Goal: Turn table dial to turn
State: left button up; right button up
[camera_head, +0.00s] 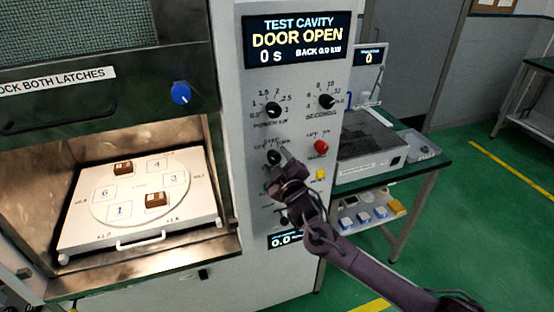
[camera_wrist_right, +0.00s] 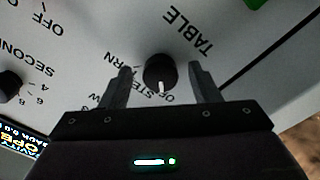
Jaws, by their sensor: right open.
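The table dial is a round black knob (camera_wrist_right: 160,70) with a white pointer line, on the grey panel under the word TABLE, which reads upside down in the right wrist view. Its pointer aims down the picture, near the partly hidden OFF and STEP labels; the TURN label lies to its left. In the head view the dial (camera_head: 273,157) is partly covered by my right gripper (camera_head: 279,163). My right gripper (camera_wrist_right: 160,72) is open, with one finger on each side of the dial and gaps on both sides. My left gripper is not in view.
Other knobs (camera_head: 272,109) (camera_head: 326,101), a red button (camera_head: 321,148) and a yellow button (camera_head: 320,175) surround it on the panel. The display (camera_head: 297,38) reads DOOR OPEN. The open cavity at left holds a tray (camera_head: 80,232) with two brown blocks (camera_head: 157,200). A bench (camera_head: 437,163) stands at right.

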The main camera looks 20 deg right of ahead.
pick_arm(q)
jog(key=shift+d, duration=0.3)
pick_arm(e)
jog(key=shift+w+a, duration=0.1)
jog(key=shift+w, duration=0.05)
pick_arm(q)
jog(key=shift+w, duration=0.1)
pick_arm(e)
jog(key=shift+c, duration=0.4)
jog(key=c, duration=0.9)
